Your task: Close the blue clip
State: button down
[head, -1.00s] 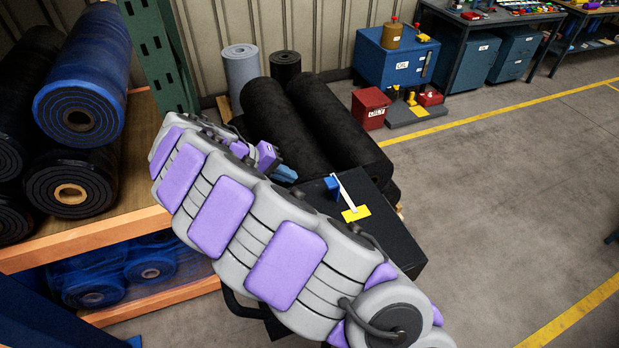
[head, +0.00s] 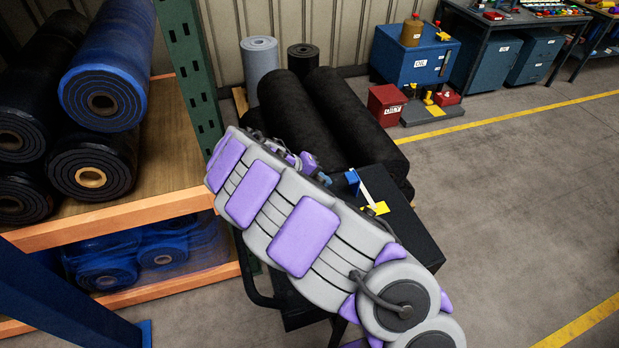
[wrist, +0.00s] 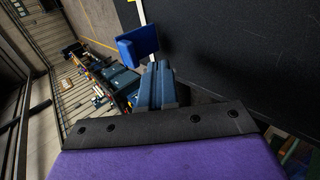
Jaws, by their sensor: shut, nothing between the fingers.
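The blue clip (head: 352,181) is a small blue block on a thin white bar above the black machine box (head: 412,232), near a yellow plate (head: 376,208). In the wrist view the clip (wrist: 138,46) shows its flat blue face, with the white bar rising behind it. My gripper (wrist: 160,68) is shut and empty, its blue-grey fingertips just below and right of the clip in that picture. I cannot tell whether they touch it. In the head view my arm hides most of the gripper, which is close to the left of the clip.
A rack (head: 120,215) with black and blue rolls stands at left, with a green post (head: 190,75) beside it. Large black rolls (head: 345,110) lie behind the machine. A red bin (head: 387,103) and blue cabinet (head: 405,62) stand farther back. The floor at right is clear.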

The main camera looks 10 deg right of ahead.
aim_at(347, 179)
jog(key=d, duration=0.5)
jog(key=shift+w+d, duration=0.15)
jog(key=shift+d, duration=0.25)
jog(key=shift+a+r, duration=0.1)
jog(key=shift+a, duration=1)
jog(key=shift+a+r, duration=0.15)
jog(key=shift+a, duration=0.1)
jog(key=d+y+p, duration=0.1)
jog(key=d, duration=0.1)
jog(key=d+r+y+p, duration=0.1)
jog(key=d+p, duration=0.1)
jog(key=shift+w+d+r+y, duration=0.1)
jog(key=shift+d+r+y, duration=0.1)
jog(key=shift+y, duration=0.1)
jog(key=shift+w+d+r+g+y+p, duration=0.2)
jog(key=shift+d+g+y+p, duration=0.35)
jog(key=shift+p, duration=0.65)
jog(key=shift+w+d+y+p, duration=0.15)
jog(key=shift+y+p, duration=0.75)
jog(key=shift+y, duration=0.05)
jog(key=shift+w+d+r+y+p, duration=0.1)
jog(key=shift+w+d+y+p, duration=0.2)
jog(key=shift+y+p, duration=0.35)
jog(key=w+d+r+y, duration=0.1)
jog(key=d+r+y, duration=0.1)
jog(key=d+r, duration=0.7)
jog(key=shift+w+r+p, duration=0.25)
jog(key=shift+r+p, duration=0.1)
jog(key=shift+r, duration=1.4)
